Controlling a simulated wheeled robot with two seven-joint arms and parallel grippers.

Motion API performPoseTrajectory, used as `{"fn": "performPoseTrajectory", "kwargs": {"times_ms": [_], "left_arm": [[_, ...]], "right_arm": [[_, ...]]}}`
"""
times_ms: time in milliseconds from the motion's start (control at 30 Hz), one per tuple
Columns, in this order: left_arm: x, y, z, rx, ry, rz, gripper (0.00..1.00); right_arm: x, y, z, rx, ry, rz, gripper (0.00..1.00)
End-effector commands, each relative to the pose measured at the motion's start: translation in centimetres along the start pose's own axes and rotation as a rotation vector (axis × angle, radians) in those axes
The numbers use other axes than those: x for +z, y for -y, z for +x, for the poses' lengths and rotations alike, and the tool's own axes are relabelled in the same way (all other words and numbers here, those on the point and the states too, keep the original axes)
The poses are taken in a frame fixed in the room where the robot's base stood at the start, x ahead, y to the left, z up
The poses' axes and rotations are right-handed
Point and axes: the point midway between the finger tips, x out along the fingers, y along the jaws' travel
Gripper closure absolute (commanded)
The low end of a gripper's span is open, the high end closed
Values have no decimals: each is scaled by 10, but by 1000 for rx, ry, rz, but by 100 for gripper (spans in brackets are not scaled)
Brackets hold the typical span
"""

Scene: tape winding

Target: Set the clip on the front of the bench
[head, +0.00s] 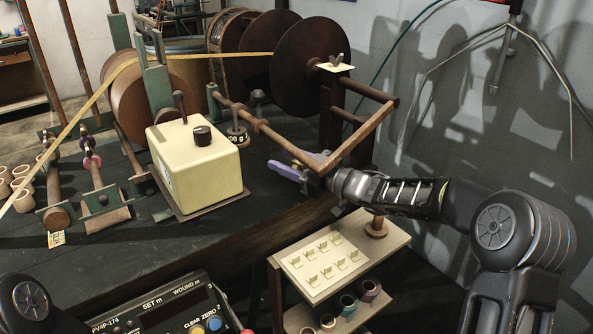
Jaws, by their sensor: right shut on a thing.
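A small purple clip (286,170) is at the end of my right gripper (310,176), which reaches in from the right and is shut on it. The clip is near the right end of the dark bench (110,265), right of the cream box with the black knob, beside a wooden bar. I cannot tell whether the clip touches the bench. The fingertips are small and partly hidden. My left gripper is out of view; only a piece of my left arm shows at the bottom left corner.
The cream box (197,163) and a weight marked in grams (237,138) stand left of the clip. A wooden bar (356,140) and dark reel (311,62) stand close behind. A small shelf cart (330,248) holds small cards and rolls below my right arm.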

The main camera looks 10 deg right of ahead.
Motion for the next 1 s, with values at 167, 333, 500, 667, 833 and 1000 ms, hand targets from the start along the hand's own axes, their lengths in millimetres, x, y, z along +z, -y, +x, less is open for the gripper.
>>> {"fn": "performPoseTrajectory", "kwargs": {"times_ms": [167,333,500,667,833,1000], "left_arm": [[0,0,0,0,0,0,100],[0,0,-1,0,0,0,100],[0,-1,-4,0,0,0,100],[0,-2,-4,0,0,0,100],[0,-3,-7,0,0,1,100],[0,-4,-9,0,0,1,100]], "right_arm": [[0,0,0,0,0,0,96],[-2,0,0,0,0,0,96],[-6,-2,-4,1,1,0,96],[-6,-2,-21,1,1,0,96],[-6,-3,-50,3,3,-1,96],[-7,-3,-84,3,3,-1,96]]}}
